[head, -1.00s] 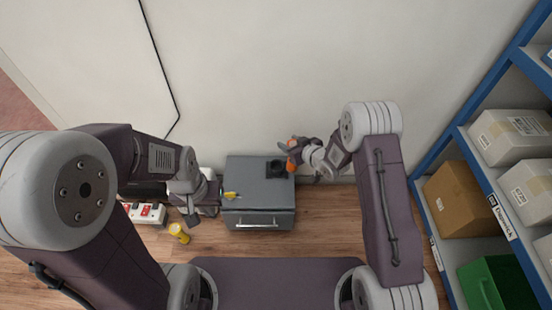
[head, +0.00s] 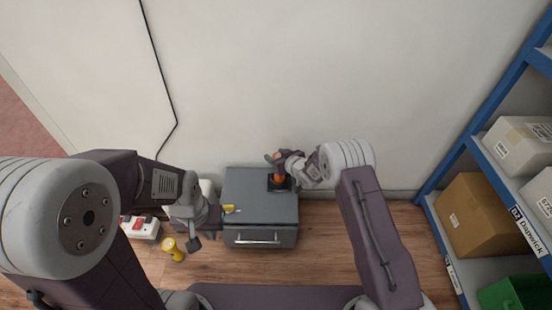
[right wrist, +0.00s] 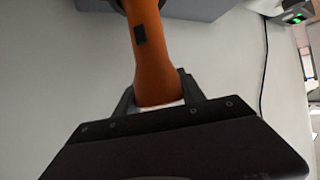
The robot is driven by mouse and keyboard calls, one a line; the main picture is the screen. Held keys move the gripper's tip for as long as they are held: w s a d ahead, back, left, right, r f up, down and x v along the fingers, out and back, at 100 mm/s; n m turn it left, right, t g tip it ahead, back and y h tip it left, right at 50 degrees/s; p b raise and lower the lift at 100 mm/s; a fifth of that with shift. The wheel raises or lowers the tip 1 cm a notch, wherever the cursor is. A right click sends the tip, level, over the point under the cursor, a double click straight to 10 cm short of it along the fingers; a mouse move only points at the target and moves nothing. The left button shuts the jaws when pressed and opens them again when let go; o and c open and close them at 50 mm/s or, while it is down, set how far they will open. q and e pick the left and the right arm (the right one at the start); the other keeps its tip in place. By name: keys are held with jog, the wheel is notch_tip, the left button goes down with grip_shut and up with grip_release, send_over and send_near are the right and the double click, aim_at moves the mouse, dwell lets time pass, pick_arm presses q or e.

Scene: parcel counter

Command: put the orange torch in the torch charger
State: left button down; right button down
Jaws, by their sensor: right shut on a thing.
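The orange torch (head: 279,178) is at the black torch charger (head: 272,187) on top of the grey cabinet. My right gripper (head: 277,160) is shut on the torch from above. In the right wrist view the torch (right wrist: 151,60) runs from between the fingers (right wrist: 160,98) up to a dark ring (right wrist: 121,5) at the top edge. The torch looks lined up with the charger, but how deep it sits cannot be told. My left gripper (head: 204,230) hangs at the cabinet's left side; its finger gap is unclear.
The grey drawer cabinet (head: 258,213) stands against the wall, with a yellow object (head: 229,209) at its left edge. A yellow torch (head: 173,250) and a white power strip with red switches (head: 141,229) are on the left. A blue shelf (head: 470,165) with boxes stands right.

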jog(key=c, duration=1.1)
grip_release()
jog(key=shift+f, duration=0.15)
jog(key=o, duration=0.4)
jog(key=shift+r, duration=0.25)
jog(key=p+v, duration=0.3)
jog(key=v, duration=0.9)
